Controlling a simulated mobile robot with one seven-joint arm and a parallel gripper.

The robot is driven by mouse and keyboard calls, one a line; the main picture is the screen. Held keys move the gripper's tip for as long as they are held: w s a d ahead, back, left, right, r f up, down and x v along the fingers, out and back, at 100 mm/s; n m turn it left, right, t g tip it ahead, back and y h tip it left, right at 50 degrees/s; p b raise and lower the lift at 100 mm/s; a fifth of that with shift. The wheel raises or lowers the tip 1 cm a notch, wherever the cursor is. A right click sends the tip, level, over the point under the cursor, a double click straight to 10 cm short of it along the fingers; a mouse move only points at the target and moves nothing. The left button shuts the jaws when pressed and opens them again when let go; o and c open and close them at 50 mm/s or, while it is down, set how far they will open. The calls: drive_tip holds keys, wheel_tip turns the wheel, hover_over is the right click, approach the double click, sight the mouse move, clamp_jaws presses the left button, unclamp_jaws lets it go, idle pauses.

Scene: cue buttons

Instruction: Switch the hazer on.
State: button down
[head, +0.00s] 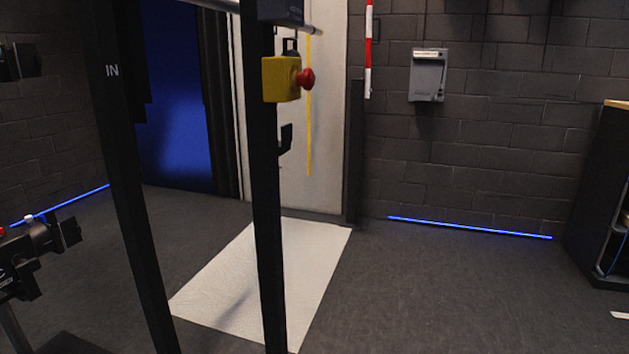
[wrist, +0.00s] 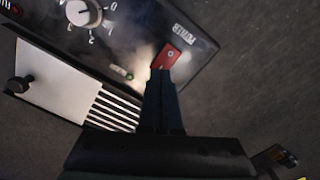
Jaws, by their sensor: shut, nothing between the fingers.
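In the wrist view, a dark control panel (wrist: 130,38) carries a red rocker switch (wrist: 168,56) beside the word POWER. My gripper (wrist: 160,76) is shut and empty. Its fingertips overlap the lower edge of the red switch in this view; I cannot tell whether they touch it. A small green indicator (wrist: 122,72) sits left of the fingers, and a white numbered knob (wrist: 83,13) is at the upper left. The switch's position is not clear. I cannot make out the panel in the head view.
In the wrist view, a pale slatted vent (wrist: 112,108) lies left of the gripper. In the head view, a black upright (head: 264,200) carries a yellow box with a red button (head: 283,79). A white mat (head: 315,250) lies on the floor. Open floor (head: 440,290) extends right.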

drive_tip(key=shift+f+b, duration=0.6)
drive_tip(key=shift+f, duration=0.35)
idle(0.4)
drive_tip(key=shift+r, duration=0.1)
wheel_tip(320, 180, up, 7)
drive_tip(key=p, duration=0.8)
